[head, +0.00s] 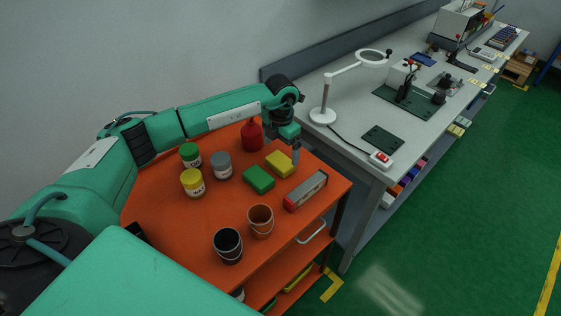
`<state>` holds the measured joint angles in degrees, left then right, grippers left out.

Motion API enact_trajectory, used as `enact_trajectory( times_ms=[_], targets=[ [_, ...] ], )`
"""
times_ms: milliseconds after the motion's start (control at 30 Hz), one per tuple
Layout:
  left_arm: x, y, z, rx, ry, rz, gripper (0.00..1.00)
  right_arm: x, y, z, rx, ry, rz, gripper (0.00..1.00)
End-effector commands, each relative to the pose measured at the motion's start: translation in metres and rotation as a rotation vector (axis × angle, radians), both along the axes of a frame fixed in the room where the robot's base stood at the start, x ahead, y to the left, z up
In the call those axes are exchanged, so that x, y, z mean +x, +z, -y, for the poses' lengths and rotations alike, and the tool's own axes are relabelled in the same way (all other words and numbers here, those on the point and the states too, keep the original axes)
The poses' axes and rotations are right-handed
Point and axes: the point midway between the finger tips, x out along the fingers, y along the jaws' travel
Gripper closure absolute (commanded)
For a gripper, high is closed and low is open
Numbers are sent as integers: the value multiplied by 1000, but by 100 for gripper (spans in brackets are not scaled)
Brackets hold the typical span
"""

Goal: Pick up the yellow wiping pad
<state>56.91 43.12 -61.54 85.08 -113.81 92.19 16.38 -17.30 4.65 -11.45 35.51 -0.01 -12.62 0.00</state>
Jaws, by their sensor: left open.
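The yellow wiping pad (279,164) lies flat on the orange cart top (165,222), near its back right part. A green pad (258,179) lies just in front of it, to its left. My left gripper (295,156) points down at the right end of the yellow pad, with its fingers close beside it. It is open and holds nothing that I can see. I cannot tell whether the fingers touch the pad. My right gripper is not in view.
A red bottle (252,136) stands behind the pads. Jars with green (190,155), grey (221,166) and yellow (192,182) lids stand left. A red-and-grey block (306,191) lies right. Black (228,245) and copper (260,221) cups stand in front. A grey workbench (345,112) adjoins at right.

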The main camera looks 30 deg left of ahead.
Motion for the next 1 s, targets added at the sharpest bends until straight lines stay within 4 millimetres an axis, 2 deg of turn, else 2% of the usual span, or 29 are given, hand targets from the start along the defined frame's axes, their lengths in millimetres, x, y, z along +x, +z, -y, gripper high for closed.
enact_trajectory(
  times_ms=[167,367,500,767,1000],
  targets=[
    [-1,-9,1,-1,-2,-1,0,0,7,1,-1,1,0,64],
    [-4,-35,0,0,0,-3,0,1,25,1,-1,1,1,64],
    [-3,-53,0,-2,-1,-2,0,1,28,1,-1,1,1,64],
    [-2,-58,0,-2,-1,2,0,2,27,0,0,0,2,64],
    [-2,-58,0,-1,-1,1,40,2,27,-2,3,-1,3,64]
  ],
)
